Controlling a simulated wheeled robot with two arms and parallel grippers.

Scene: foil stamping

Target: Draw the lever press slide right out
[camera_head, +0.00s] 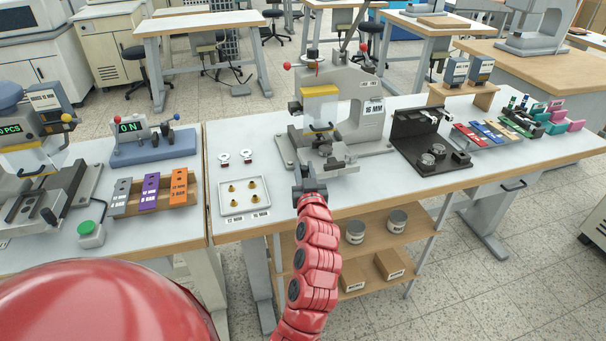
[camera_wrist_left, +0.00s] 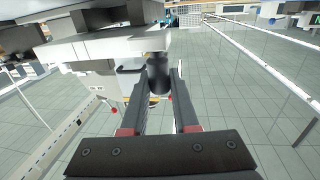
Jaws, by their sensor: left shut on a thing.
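The grey lever press (camera_head: 352,115) stands on the middle table, with a "16 MM" label on its side and a yellow-edged clear guard in front. Its slide (camera_head: 337,166) shows low at the press's front edge, with a round metal die seat just behind. My left gripper (camera_head: 309,181) is at the slide's front, above the table's front edge. In the left wrist view its two fingers (camera_wrist_left: 156,88) stand on either side of a dark round knob (camera_wrist_left: 157,74) and are shut on it. The gripper partly hides the slide's front end. My right gripper is not in view.
Left of the press lie a white tray (camera_head: 228,208) with several brass pieces and two small red-and-white parts. A black fixture (camera_head: 423,120) stands to the right. A lower shelf (camera_head: 372,246) holds tins and boxes. Floor in front of the table is clear.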

